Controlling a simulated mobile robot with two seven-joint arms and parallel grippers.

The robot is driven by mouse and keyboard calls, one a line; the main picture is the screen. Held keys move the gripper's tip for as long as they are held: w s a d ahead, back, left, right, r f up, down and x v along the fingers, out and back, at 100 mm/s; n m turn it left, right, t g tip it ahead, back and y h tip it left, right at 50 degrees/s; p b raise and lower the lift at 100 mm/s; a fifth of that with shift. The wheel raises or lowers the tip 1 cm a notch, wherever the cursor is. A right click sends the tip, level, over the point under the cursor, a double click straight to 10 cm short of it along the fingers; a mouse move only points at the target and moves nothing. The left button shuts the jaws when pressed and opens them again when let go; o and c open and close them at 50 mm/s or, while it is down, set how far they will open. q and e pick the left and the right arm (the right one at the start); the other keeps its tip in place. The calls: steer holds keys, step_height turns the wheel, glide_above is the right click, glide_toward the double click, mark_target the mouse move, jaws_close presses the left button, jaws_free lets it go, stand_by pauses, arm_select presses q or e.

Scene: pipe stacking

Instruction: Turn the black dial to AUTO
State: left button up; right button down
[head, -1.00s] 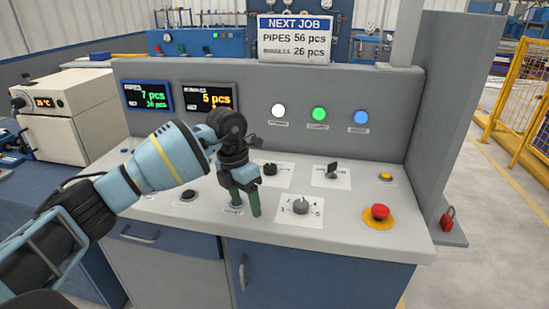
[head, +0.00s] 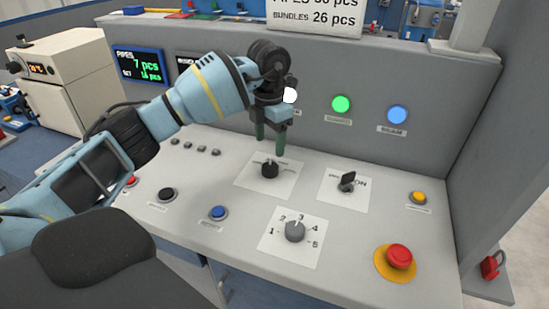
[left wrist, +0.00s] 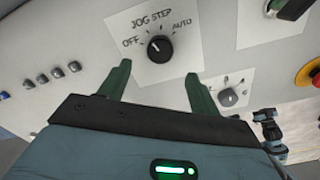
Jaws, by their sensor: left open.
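The black dial (head: 269,170) sits on a white square plate on the console in the head view. In the left wrist view the black dial (left wrist: 160,48) has OFF, JOG, STEP and AUTO around it; its white mark points up and slightly left, towards JOG rather than AUTO. My left gripper (head: 270,143) hangs above and just behind the dial in the head view. Its green fingers are spread and empty, apart from the dial. In the left wrist view the fingertips (left wrist: 158,73) show either side, below the dial. My right gripper is not recognisable in either view.
A grey numbered dial (head: 295,231) is in front, a black ON switch (head: 347,182) to the right. A red button (head: 399,257), a yellow button (head: 418,197) and a blue button (head: 218,212) stand nearby. The console's upright back panel (head: 440,140) rises behind.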

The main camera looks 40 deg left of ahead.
mark_target(270, 166)
arm_select(q)
steer(key=shift+f, duration=3.9)
steer(key=c, duration=1)
